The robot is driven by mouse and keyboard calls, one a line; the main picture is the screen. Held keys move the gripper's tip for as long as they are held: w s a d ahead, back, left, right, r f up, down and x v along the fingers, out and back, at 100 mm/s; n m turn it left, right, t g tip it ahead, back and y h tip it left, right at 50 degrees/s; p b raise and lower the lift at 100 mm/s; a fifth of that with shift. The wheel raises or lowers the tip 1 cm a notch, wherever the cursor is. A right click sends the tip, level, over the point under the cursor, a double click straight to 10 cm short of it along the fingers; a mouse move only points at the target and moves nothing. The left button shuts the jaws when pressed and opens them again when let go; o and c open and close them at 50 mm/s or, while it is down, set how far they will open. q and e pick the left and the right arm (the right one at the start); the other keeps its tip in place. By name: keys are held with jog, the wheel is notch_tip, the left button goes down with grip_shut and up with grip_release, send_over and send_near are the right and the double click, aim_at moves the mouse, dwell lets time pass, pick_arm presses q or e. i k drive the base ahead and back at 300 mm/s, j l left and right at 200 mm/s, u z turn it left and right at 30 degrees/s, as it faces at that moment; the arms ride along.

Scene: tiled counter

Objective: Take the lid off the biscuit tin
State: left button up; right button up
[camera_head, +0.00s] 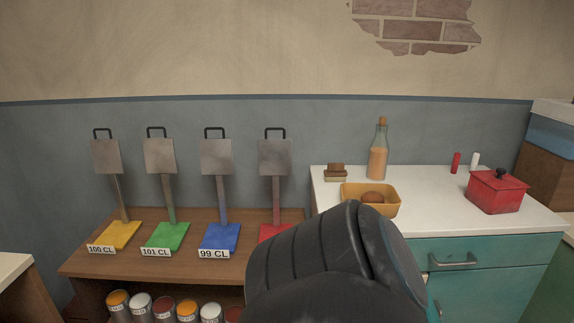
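The likely biscuit tin (495,195) is a red box on the right part of the white counter. Its red lid (499,181) sits closed on top and has a dark round knob (501,174). The tin stands upright, apart from the things around it. Neither of my grippers is in view, so whether they are open or shut does not show. A large black arm part of mine fills the lower middle of the view and hides the counter's front left corner.
On the white counter (434,196) stand a yellow container (384,207), a glass bottle (377,164), a small brown and cream block (336,172), and red (456,163) and white (475,162) shakers. A wooden bench (265,217) at left holds several coloured stands. Counter space left of the tin is free.

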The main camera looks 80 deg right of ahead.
aim_at(497, 178)
jog(key=z, duration=3.85)
jog(key=l+u, duration=0.1)
jog(key=u, duration=0.3)
jog(key=i+l+u, duration=0.1)
jog(key=u, duration=0.3)
jog(key=l+u, duration=0.2)
jog(key=u, duration=0.2)
jog(key=l+u, duration=0.45)
jog(key=l, duration=0.45)
